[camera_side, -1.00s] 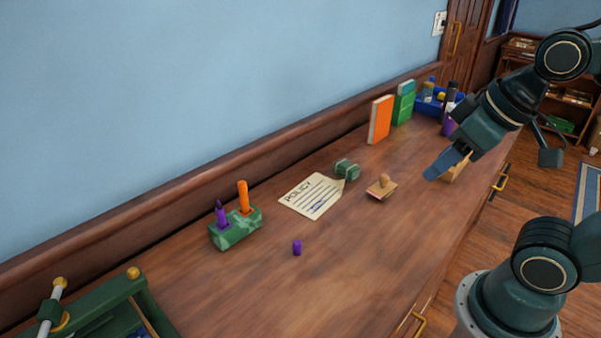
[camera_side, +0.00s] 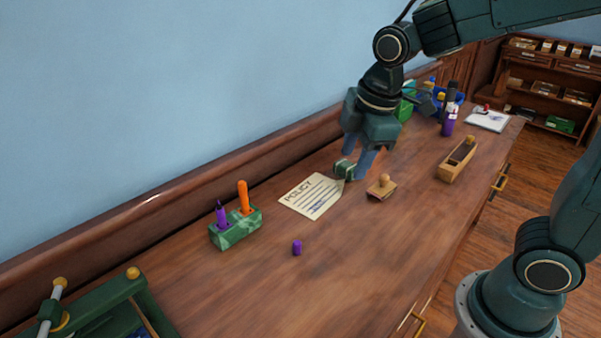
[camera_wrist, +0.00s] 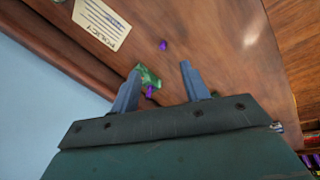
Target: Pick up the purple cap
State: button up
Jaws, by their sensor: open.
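The purple cap (camera_side: 297,248) stands alone on the brown wooden desk (camera_side: 330,285), right of and in front of the green marbled pen holder (camera_side: 236,236). In the wrist view the cap (camera_wrist: 164,45) shows beyond my fingertips, near the middle top. My gripper (camera_side: 358,165) is open and empty above the desk, near the green block behind the paper, well to the back right of the cap. In the wrist view the two fingers (camera_wrist: 161,67) are spread apart.
The holder carries a purple marker (camera_side: 221,216) and an orange one (camera_side: 243,197). A policy paper (camera_side: 310,196), a wooden stamp (camera_side: 382,188) and a wood plane (camera_side: 457,160) lie on the desk. A green frame (camera_side: 95,315) stands front left. Desk around the cap is clear.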

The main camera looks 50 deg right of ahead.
jog(key=w+a+f+n+g+h, duration=0.1)
jog(key=w+a+f+n, duration=0.4)
jog(key=w+f+n, duration=0.5)
notch_tip(320, 180, down, 4)
jog(key=shift+a+r+n+g, duration=0.2)
jog(key=shift+n+g, duration=0.2)
jog(key=shift+g, duration=0.2)
jog(key=shift+w, duration=0.1)
send_over(297, 242)
jog(key=shift+a+f, duration=0.15)
jog(key=shift+f, duration=2)
jog(key=shift+a+f, duration=0.15)
jog(key=shift+f, duration=1.95)
jog(key=shift+f, duration=0.1)
jog(key=shift+d+f, duration=0.15)
jog(key=shift+f, duration=1.1)
jog(key=shift+d+f, duration=0.1)
jog(key=shift+f, duration=1.15)
